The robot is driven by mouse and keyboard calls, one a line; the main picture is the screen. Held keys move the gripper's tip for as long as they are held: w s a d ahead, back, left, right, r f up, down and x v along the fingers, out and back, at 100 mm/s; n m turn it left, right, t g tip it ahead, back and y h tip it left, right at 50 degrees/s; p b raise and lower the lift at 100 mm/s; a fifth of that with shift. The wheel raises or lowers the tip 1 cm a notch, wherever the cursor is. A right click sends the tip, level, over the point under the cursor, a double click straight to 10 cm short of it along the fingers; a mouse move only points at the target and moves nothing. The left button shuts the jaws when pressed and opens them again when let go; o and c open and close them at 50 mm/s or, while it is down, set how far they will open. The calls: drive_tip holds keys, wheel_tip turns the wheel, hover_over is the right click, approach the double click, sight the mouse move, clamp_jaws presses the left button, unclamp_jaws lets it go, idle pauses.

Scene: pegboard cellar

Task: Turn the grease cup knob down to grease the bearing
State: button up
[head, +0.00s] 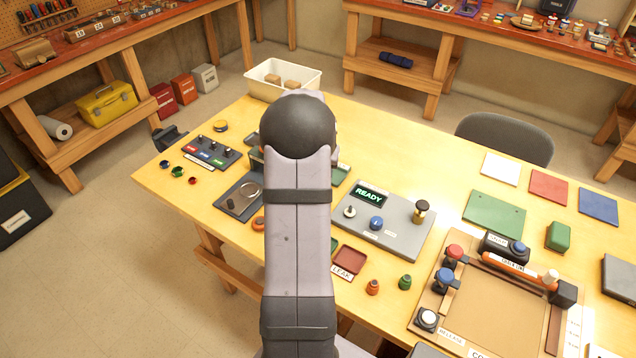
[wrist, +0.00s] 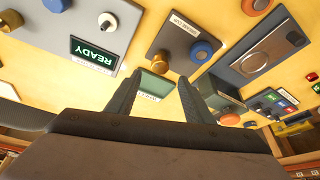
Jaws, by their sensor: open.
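My gripper (wrist: 160,80) is open and empty in the wrist view, its two fingers well apart. In the head view my arm hides this panel and my gripper. I cannot tell for sure which is the grease cup knob.
A dark red tray (head: 348,260) lies by a LEAK label. A panel with a metal ring (head: 241,197) is left of my arm. Orange (head: 372,287) and green (head: 405,282) small parts stand in front. A clamp fixture (head: 490,300) fills the right.

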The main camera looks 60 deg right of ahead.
drive_tip(key=shift+p+x, duration=1.25)
drive_tip(key=shift+x, duration=2.25)
drive_tip(key=shift+c, duration=0.5)
drive_tip(key=c, duration=0.9)
